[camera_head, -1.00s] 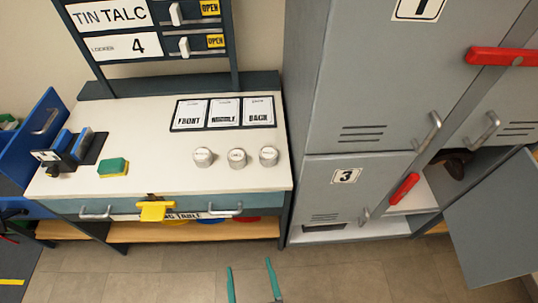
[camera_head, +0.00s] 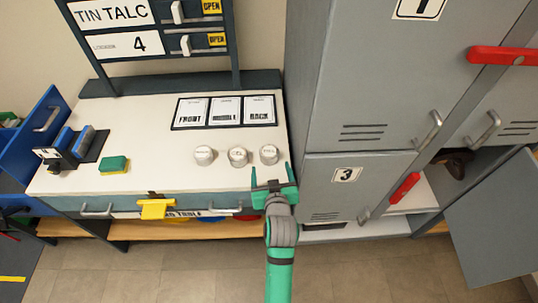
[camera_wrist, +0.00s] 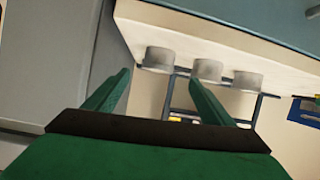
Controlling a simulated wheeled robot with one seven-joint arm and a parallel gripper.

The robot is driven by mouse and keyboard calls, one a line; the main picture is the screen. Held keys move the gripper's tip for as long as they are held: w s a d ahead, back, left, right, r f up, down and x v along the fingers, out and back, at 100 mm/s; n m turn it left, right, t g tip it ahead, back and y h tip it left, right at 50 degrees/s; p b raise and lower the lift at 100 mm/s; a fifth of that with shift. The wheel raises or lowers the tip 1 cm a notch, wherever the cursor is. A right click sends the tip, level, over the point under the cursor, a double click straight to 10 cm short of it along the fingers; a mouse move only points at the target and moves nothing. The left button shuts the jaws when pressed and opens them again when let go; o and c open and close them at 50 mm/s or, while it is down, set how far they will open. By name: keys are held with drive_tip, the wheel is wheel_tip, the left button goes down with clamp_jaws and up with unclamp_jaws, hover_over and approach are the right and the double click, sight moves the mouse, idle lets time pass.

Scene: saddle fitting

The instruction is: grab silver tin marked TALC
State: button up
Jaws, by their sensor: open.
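Three silver tins stand upright in a row near the table's front edge: a left tin (camera_head: 204,155), a middle tin (camera_head: 238,157) and a right tin (camera_head: 269,154). Their lid marks are too small to read, so I cannot tell which is TALC. My gripper (camera_head: 271,168) is open and empty, with its fingers pointing at the right tin from the table's front edge. In the wrist view, one tin (camera_wrist: 157,58) shows between the fingers of my gripper (camera_wrist: 161,76), beyond their tips. The other tins (camera_wrist: 208,70) (camera_wrist: 247,80) sit to its right.
A sign (camera_head: 110,14) reads TIN TALC and another (camera_head: 124,46) LOCKER 4. A card with three panels (camera_head: 223,112) lies behind the tins. A green and yellow sponge (camera_head: 114,165) lies left. Grey lockers (camera_head: 352,90) stand close to the right of the table (camera_head: 150,125).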

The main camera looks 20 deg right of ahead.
sight(269, 153)
drive_tip(key=shift+w+d+r, duration=0.15)
drive_tip(key=shift+w+d, duration=0.25)
drive_tip(key=shift+w, duration=0.3)
drive_tip(key=x, duration=1)
drive_tip(key=shift+s+a+f, duration=0.1)
drive_tip(key=shift+f, duration=0.25)
drive_tip(key=shift+c, duration=0.4)
drive_tip(key=c, duration=1.2)
drive_tip(key=shift+r, duration=0.1)
